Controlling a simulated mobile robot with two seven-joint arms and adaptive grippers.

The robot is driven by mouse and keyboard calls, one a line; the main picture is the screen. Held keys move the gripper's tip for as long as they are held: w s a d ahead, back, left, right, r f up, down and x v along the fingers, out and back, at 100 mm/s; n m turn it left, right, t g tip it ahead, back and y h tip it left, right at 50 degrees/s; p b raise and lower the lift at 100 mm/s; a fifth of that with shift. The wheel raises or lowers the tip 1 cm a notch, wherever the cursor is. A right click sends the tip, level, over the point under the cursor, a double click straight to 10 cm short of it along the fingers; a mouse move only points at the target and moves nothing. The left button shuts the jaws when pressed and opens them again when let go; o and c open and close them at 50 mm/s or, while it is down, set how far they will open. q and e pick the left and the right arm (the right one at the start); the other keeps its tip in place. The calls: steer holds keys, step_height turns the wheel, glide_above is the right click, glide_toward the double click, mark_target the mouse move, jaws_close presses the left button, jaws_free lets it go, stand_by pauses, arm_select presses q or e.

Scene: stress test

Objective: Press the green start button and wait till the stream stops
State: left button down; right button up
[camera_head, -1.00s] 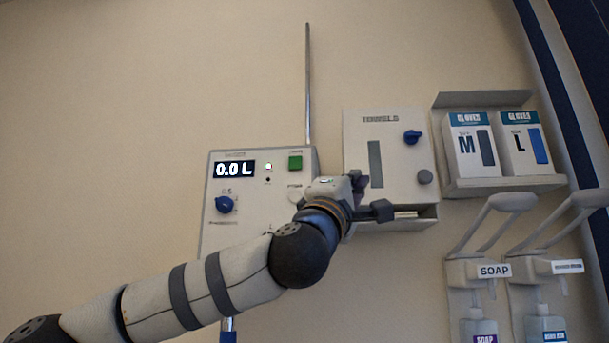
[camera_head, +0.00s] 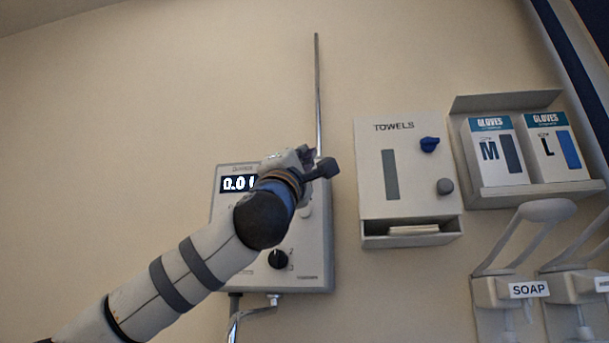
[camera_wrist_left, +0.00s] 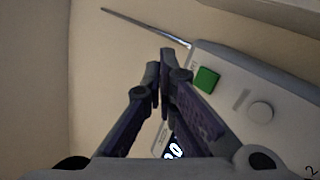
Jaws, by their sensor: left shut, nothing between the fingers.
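The grey dispenser panel (camera_head: 312,262) hangs on the wall, its display (camera_head: 238,184) partly covered by my arm and showing "0.0". The green button (camera_wrist_left: 207,79) shows in the left wrist view, on the panel to the right of my left fingertips. In the head view the button is hidden behind my gripper. My left gripper (camera_head: 318,160) is in front of the panel's upper part. In the left wrist view its fingers (camera_wrist_left: 164,75) are closed with nothing between them, and appear apart from the button. My right gripper is not in view.
A black knob (camera_head: 278,259) is low on the panel, with a spout (camera_head: 255,311) below. A towel dispenser (camera_head: 408,160) hangs to the right, then glove boxes (camera_head: 520,150) on a shelf and soap dispensers (camera_head: 500,291). The wall at left is clear.

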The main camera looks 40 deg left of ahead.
arm_select(q)
steer(key=w+a+b, duration=0.1)
steer(key=w+a, duration=0.2)
steer(key=w, duration=0.3)
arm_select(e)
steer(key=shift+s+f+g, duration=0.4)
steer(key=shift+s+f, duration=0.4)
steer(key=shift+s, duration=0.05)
arm_select(q)
steer(key=shift+a, duration=0.15)
stand_by(0.4)
steer(key=shift+w+a, duration=0.2)
steer(key=shift+w, duration=0.2)
